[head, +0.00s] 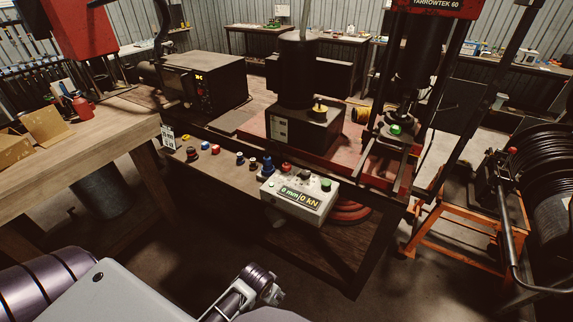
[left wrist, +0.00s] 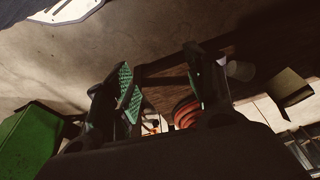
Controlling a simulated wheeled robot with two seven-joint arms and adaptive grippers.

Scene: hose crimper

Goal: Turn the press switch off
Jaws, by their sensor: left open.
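The press control box (head: 297,203) is pale grey and stands at the front edge of the press bench in the head view. Its display reads 0 mm and 0 kN. A red button (head: 286,167), a green button (head: 326,185) and a dark blue knob (head: 267,166) sit on or beside it. I cannot tell which is the press switch, or its position. My left gripper (left wrist: 160,88) is open and empty in the left wrist view, with green pads on its fingers. My left arm lies along the bottom of the head view, below and apart from the box. The right gripper is not in view.
The press (head: 410,75) with its red frame rises behind the box. A wooden table (head: 95,125) stands at left, an orange stand (head: 455,215) at right.

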